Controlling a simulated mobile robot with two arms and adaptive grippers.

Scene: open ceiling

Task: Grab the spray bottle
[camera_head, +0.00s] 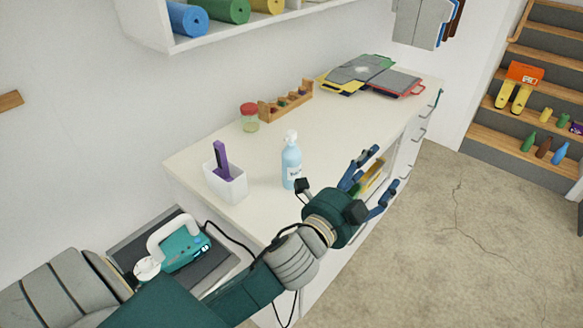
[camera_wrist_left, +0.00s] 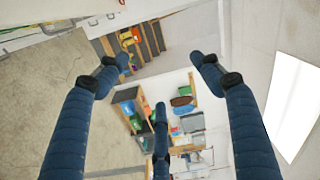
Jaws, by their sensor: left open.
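My right gripper is in neither view.
A white holder (camera_head: 226,182) with a purple item stands left of the bottle. Behind are a red-lidded jar (camera_head: 249,117), a wooden rack (camera_head: 286,101) and stacked flat cases (camera_head: 370,75). A shelf (camera_head: 215,32) hangs above.

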